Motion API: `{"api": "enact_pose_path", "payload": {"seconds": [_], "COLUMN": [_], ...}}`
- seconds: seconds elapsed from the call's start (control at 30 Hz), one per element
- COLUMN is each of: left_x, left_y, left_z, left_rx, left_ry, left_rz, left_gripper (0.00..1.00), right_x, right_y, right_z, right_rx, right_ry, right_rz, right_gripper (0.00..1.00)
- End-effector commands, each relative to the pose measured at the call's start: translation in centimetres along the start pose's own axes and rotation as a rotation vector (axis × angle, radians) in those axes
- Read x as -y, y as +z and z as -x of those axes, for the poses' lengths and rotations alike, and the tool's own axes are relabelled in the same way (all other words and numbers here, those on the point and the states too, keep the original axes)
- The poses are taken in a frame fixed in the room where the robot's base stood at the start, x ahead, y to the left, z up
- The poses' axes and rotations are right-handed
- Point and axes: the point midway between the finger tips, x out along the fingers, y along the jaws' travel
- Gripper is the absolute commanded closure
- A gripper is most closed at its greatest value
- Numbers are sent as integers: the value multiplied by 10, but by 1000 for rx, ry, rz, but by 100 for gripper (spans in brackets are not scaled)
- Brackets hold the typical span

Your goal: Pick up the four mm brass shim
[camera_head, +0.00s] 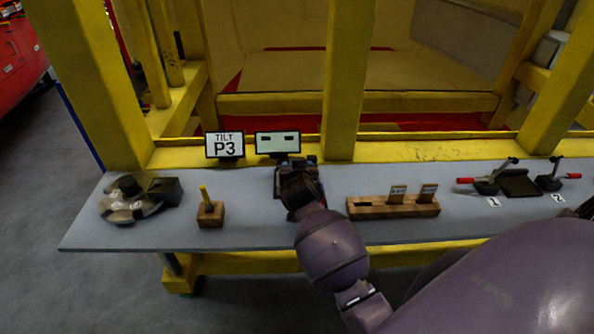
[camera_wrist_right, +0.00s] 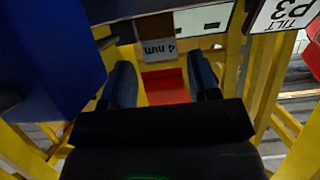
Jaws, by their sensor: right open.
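A plate marked "4 mm" (camera_wrist_right: 157,50) shows upside down in the right wrist view, against a dark brown part. It appears just beyond and between the fingers of my right gripper (camera_wrist_right: 163,82), which is open; I see no contact. In the head view my right gripper (camera_head: 298,186) is over a dark fixture (camera_head: 281,182) below the two-slot sign, and hides most of it. The 4 mm plate cannot be made out there. Two small labelled brass pieces (camera_head: 398,194) (camera_head: 428,192) stand in a wooden block (camera_head: 385,212) to the right; their labels are too small to read. My left gripper is not in view.
The grey shelf (camera_head: 255,227) also holds a round dark device (camera_head: 128,203), a small wooden block with a yellow peg (camera_head: 210,213) and red-handled clamps (camera_head: 487,186). A "TILT P3" sign (camera_head: 225,146) and a two-slot sign (camera_head: 278,143) stand at the back, before yellow posts (camera_head: 347,85).

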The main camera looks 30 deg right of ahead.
Motion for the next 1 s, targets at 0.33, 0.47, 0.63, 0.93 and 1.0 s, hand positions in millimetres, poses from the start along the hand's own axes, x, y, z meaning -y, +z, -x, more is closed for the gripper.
{"api": "enact_pose_path", "payload": {"seconds": [0.33,0.47,0.63,0.93,1.0], "left_x": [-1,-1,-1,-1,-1], "left_y": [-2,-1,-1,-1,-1], "left_z": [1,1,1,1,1], "left_rx": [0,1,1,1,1], "left_ry": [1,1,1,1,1], "left_rz": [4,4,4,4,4], "left_gripper": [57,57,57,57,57], "right_x": [-1,-1,-1,-1,-1], "right_y": [0,0,0,0,0], "right_z": [-31,-32,-31,-31,-31], "right_rx": [-1,-1,-1,-1,-1], "right_ry": [-1,-1,-1,-1,-1], "right_rz": [1,0,0,0,0], "right_gripper": [45,45,55,84,84]}}
